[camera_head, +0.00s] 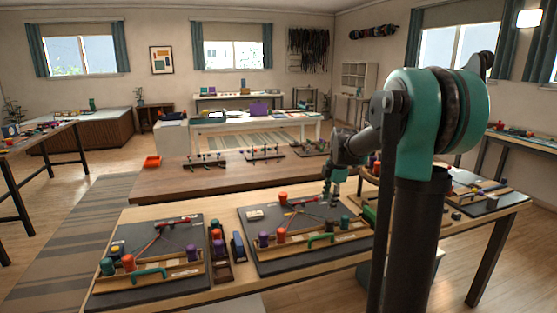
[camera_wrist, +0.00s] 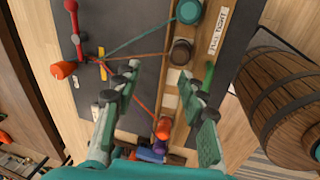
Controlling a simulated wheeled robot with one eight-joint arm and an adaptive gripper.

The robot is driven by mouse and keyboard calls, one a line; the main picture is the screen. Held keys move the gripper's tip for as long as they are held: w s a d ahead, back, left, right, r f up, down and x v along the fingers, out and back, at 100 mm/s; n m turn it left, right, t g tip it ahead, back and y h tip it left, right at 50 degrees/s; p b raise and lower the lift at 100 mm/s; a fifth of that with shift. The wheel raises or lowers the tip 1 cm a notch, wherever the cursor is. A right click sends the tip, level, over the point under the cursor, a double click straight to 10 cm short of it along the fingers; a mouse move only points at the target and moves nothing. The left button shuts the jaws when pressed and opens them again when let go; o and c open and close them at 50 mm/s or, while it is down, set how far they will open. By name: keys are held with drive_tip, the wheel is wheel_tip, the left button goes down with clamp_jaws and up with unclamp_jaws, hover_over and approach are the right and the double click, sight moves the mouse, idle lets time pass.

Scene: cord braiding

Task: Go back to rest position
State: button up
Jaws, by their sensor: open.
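My gripper (camera_head: 334,195) hangs over the middle braiding board (camera_head: 262,222) in the head view. In the wrist view my gripper (camera_wrist: 160,92) has its two fingers wide apart, with nothing held between them. Below it a teal spool (camera_wrist: 188,12), a brown spool (camera_wrist: 181,52) and an orange-red spool (camera_wrist: 162,128) stand along a wooden rail. A green handle (camera_wrist: 209,75) shows beside the right finger.
A wooden barrel (camera_wrist: 275,100) stands at the right in the wrist view. In the head view another braiding board (camera_head: 160,235) lies at left, with small spool racks (camera_head: 219,255) between the boards. A brown table (camera_head: 225,182) stands behind. The air above the tables is mostly clear.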

drive_tip(key=s+f+m, duration=0.4)
drive_tip(key=s+m, duration=0.3)
drive_tip(key=s, duration=0.3)
drive_tip(key=s+f+m+t, duration=0.1)
drive_tip(key=s+f+m, duration=0.4)
drive_tip(key=s, duration=0.5)
drive_tip(key=s+f+m+t+h, duration=0.1)
drive_tip(key=s+f+m, duration=0.4)
drive_tip(key=s+m, duration=0.3)
drive_tip(key=shift+s+d+m, duration=0.25)
drive_tip(key=shift+s+m, duration=0.05)
drive_tip(key=shift+s, duration=0.9)
